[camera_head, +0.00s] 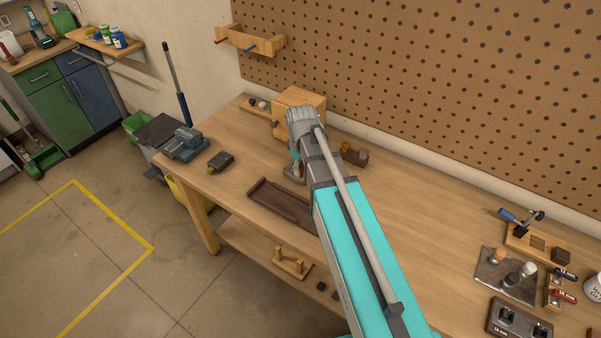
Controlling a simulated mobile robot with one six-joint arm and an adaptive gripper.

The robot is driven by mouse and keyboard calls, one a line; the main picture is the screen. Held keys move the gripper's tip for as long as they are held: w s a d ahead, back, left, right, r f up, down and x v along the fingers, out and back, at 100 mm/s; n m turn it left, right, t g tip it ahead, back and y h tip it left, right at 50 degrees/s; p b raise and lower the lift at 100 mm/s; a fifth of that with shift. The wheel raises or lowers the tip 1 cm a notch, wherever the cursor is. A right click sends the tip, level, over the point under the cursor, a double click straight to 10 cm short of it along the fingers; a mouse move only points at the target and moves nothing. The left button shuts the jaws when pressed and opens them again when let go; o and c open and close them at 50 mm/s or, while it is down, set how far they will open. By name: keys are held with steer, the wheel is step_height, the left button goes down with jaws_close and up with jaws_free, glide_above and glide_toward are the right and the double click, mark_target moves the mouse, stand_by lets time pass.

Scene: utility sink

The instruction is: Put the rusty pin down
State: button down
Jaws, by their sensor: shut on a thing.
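My arm reaches across the wooden workbench (430,210), and its wrist bends down near the back left part of the bench. My gripper (293,173) is small and partly covered by my own arm. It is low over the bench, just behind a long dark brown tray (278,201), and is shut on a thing. I cannot make out the rusty pin; what is between the fingers is too small and too hidden to see. I cannot tell whether it touches the bench top. The right end of the tray is hidden behind my arm.
A wooden box (301,98) stands behind my wrist. A brown block with a knob (352,154) is right of the gripper. A dark block (220,161) and a grey-blue vise (185,144) are at the left. Tools crowd the right end; the bench middle is clear.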

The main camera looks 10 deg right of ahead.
steer(key=shift+w+d+f+b, duration=0.3)
steer(key=shift+w+f+b, duration=1.2)
steer(key=shift+w, duration=0.65)
steer(key=shift+w+d+f+b, duration=0.25)
steer(key=shift+w+f+b, duration=1.3)
steer(key=shift+w, duration=0.65)
steer(key=shift+w+d+f+b, duration=0.3)
steer(key=shift+w+f+b, duration=1.2)
steer(key=shift+w, duration=0.65)
steer(key=shift+w, duration=0.1)
steer(key=shift+w+f+b, duration=0.3)
steer(key=shift+f+b, duration=0.2)
steer(key=shift+f, duration=0.05)
steer(key=shift+d+f+b, duration=0.1)
steer(key=shift+f+b, duration=1.3)
steer(key=shift+b, duration=0.05)
steer(key=shift+f+b, duration=0.6)
steer(key=shift+c, duration=1.8)
jaws_free()
